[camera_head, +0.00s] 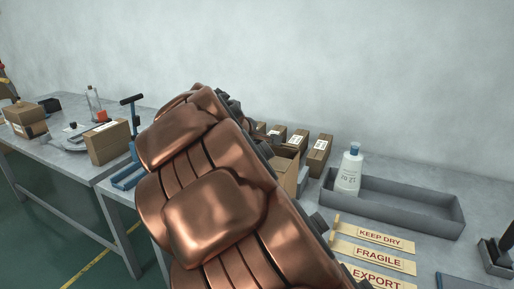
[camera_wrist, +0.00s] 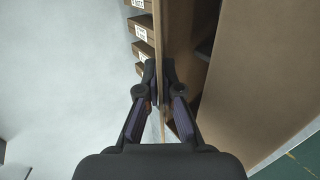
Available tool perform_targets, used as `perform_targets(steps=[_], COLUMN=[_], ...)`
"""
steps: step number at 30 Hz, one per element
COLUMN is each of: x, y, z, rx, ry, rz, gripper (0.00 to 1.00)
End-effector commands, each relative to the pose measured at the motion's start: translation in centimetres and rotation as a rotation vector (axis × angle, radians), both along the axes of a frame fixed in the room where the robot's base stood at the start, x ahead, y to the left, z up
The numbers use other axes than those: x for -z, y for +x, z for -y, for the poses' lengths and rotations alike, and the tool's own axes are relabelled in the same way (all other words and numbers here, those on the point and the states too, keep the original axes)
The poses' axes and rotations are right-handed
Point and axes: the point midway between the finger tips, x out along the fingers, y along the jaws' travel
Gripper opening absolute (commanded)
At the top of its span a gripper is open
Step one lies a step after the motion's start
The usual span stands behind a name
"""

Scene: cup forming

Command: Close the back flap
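The open cardboard box (camera_head: 288,172) stands on the bench in the head view, mostly hidden behind my copper-coloured arm. In the wrist view, the box's brown side (camera_wrist: 275,75) fills the right, with a dark opening next to it. The back flap (camera_wrist: 160,25) shows nearly edge-on as a thin upright brown panel. My gripper (camera_wrist: 161,78) has one finger on each side of this flap, and both fingertips appear to press on it. My gripper is hidden behind my arm in the head view.
Several small labelled boxes (camera_head: 319,150) stand by the wall behind the open box. A grey tray (camera_head: 400,205) with a white bottle (camera_head: 349,170) is to the right. Label plates reading KEEP DRY (camera_head: 379,236), FRAGILE and EXPORT lie in front. Another table (camera_head: 60,160) stands left.

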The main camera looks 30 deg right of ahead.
Motion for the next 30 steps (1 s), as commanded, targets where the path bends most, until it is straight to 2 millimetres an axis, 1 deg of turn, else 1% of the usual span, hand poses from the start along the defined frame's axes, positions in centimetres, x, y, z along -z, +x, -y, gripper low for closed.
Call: perform_targets(steps=[1,9,21,27,29,30], x=[0.40,0.17,0.11,0.12,0.14,0.15], y=[-0.08,0.00,-0.01,-0.01,-0.02,-0.02], z=[0.00,-0.14,-0.14,-0.14,-0.13,-0.13], rx=[0.001,-0.002,-0.002,-0.001,-0.001,-0.001], ry=[-0.016,-0.055,-0.058,-0.058,-0.058,-0.058], rz=[0.007,0.035,0.037,0.037,0.036,0.036], gripper=[0.00,0.00,0.00,0.22,0.29,0.29])
